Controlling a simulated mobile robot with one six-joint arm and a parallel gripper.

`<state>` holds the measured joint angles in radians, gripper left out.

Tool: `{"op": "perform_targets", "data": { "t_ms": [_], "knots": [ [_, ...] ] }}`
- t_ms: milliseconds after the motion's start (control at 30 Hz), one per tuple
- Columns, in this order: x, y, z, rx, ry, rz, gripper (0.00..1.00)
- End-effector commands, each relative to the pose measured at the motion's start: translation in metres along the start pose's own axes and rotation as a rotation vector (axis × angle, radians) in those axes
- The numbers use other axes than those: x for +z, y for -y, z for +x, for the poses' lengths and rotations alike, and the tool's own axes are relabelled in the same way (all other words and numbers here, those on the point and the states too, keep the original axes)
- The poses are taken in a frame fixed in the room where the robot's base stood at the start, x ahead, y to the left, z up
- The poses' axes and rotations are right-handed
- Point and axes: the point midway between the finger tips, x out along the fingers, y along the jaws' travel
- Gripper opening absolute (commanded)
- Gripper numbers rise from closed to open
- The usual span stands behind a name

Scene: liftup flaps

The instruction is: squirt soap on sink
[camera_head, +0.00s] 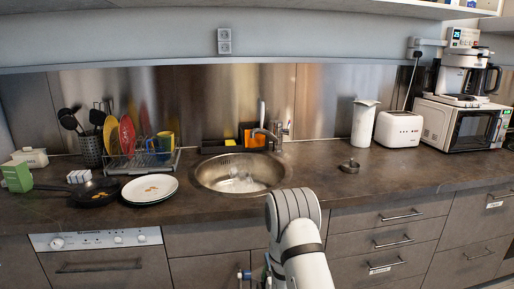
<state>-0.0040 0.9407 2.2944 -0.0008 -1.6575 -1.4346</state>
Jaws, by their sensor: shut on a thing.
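The round steel sink (205,177) is set into the dark counter, with something pale and shiny in its basin that I cannot make out. The tap (279,134) stands at its back right. My white arm reaches up from the bottom edge in front of the sink, and its bend is near the counter's front edge. My gripper's fingers do not show. A small blue and dark part shows low beside my arm, too small to name. I cannot make out a soap bottle for certain.
A black caddy (213,147) with an orange item (254,139) stands behind the sink. Plates (150,189), a pan (94,192) and a dish rack (168,163) are at left. A small dark round dish (349,166), a white jug (364,124) and a toaster (399,129) are at right. The right front counter is clear.

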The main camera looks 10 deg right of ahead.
Motion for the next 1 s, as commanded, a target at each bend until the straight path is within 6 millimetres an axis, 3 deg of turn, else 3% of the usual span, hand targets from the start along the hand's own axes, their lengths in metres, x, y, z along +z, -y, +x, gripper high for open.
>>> {"op": "perform_targets", "data": {
  "t_ms": [33, 267, 467, 800, 1000],
  "knots": [
    [-0.003, -0.024, 0.0, 0.002, 0.0, -0.001, 0.14],
    [-0.008, -0.065, 0.0, 0.002, 0.001, -0.001, 0.14],
    [-0.007, -0.107, 0.015, 0.007, -0.025, -0.001, 0.14],
    [-0.009, -0.218, 0.047, -0.001, -0.092, -0.004, 0.14],
    [-0.011, -0.271, 0.063, -0.009, -0.124, -0.005, 0.14]
  ]
}}
